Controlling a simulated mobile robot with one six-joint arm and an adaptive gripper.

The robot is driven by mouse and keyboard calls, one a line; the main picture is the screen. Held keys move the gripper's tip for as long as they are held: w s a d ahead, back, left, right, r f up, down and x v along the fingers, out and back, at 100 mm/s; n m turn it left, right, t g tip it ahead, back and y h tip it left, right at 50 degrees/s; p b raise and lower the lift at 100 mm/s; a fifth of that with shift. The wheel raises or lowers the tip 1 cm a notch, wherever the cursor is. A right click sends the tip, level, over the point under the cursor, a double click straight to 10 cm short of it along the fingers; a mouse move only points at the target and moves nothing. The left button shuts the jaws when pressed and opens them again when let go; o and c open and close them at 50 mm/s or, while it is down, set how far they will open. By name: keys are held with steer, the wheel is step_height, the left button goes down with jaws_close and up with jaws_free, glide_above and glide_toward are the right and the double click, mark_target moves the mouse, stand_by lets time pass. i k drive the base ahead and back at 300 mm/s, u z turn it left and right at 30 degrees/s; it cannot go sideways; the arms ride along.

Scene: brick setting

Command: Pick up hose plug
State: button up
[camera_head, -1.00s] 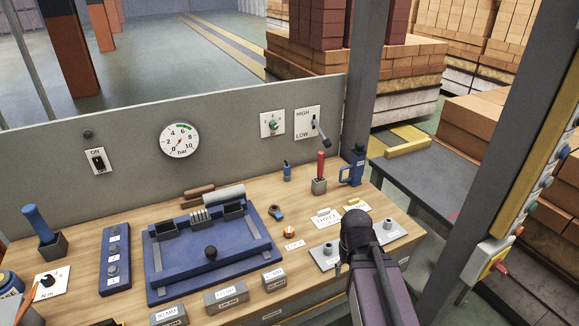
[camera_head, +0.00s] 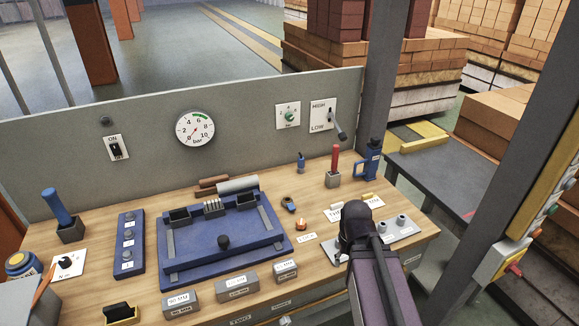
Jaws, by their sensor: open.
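I cannot tell for sure which small part is the hose plug. A small blue fitting with a ring-like end (camera_head: 289,204) lies on the bench right of the blue fixture. A small blue upright piece (camera_head: 301,161) stands behind it near the panel. A small orange-and-pale part (camera_head: 301,224) sits just in front of the ring-ended fitting. My arm rises from the bottom right, its dark rounded joint in front of a grey plate with metal pegs (camera_head: 404,231). My gripper's fingers do not show. Nothing is seen held.
A blue fixture board (camera_head: 196,262) fills the bench middle, with labelled grey blocks (camera_head: 238,287) in front. A red-handled tool in a grey holder (camera_head: 334,178) and a blue bottle-like tool (camera_head: 371,160) stand back right. A grey panel (camera_head: 65,151) closes the back. A post rises at right.

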mark_target(302, 159)
steer(key=u, duration=0.05)
steer(key=k, duration=0.9)
steer(key=z, duration=0.15)
steer(key=i, duration=1.55)
